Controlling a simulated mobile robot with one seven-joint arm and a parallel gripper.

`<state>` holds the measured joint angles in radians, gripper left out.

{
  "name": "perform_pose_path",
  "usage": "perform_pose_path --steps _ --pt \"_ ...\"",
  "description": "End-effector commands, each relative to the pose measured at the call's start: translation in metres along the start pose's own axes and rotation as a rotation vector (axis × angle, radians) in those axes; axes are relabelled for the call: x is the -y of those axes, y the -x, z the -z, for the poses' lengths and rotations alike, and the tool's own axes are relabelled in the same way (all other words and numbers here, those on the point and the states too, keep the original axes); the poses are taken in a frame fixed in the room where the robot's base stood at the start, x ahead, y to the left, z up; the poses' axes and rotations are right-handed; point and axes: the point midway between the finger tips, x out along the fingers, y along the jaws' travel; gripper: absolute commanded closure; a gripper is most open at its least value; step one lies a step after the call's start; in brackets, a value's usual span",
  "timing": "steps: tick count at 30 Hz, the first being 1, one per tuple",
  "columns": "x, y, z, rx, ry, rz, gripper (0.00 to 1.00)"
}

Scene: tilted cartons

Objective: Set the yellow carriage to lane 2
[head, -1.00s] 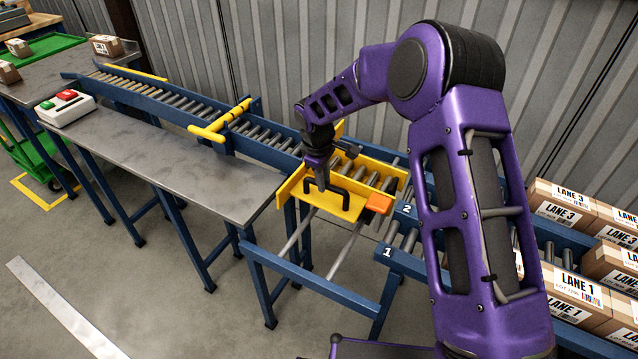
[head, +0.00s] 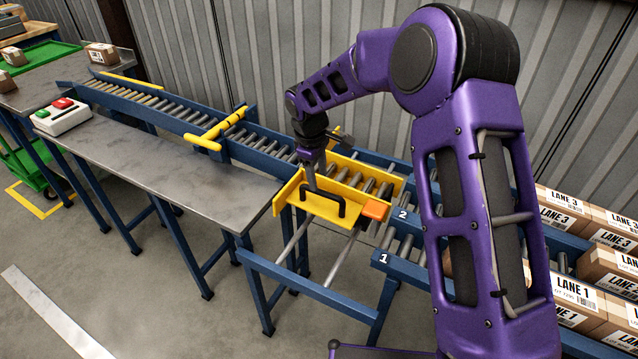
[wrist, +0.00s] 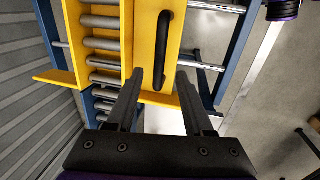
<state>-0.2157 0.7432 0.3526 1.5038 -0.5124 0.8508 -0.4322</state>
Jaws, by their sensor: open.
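The yellow carriage (head: 292,190) sits on two rails across the conveyor, with rollers, a black bar handle (head: 341,207) on its front plate and an orange block (head: 375,210) at its right end. The block is close to the lane 2 label (head: 402,214). My gripper (head: 312,187) is at the left end of the handle, pointing down. In the wrist view my gripper (wrist: 160,72) is open, and the near end of the handle (wrist: 166,40) appears between its fingers. I cannot tell how deep the handle lies between them.
The lane 1 label (head: 383,258) marks the nearer lane. A yellow stop bar (head: 205,142) crosses the feed conveyor to the left. A button box (head: 62,117) sits on the grey table (head: 180,165). Labelled cartons (head: 575,297) stand at right, partly behind my arm.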

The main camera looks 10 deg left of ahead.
Motion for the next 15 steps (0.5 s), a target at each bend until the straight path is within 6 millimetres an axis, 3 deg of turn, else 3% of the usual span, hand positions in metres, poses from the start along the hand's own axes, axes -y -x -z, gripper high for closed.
perform_pose_path --steps 1,6,15 --pt "-0.001 0.017 0.000 -0.002 0.000 -0.004 0.48" --pt "-0.001 0.059 0.001 -0.002 0.001 -0.003 0.48" --pt "0.000 0.112 0.001 -0.002 0.001 -0.002 0.48"
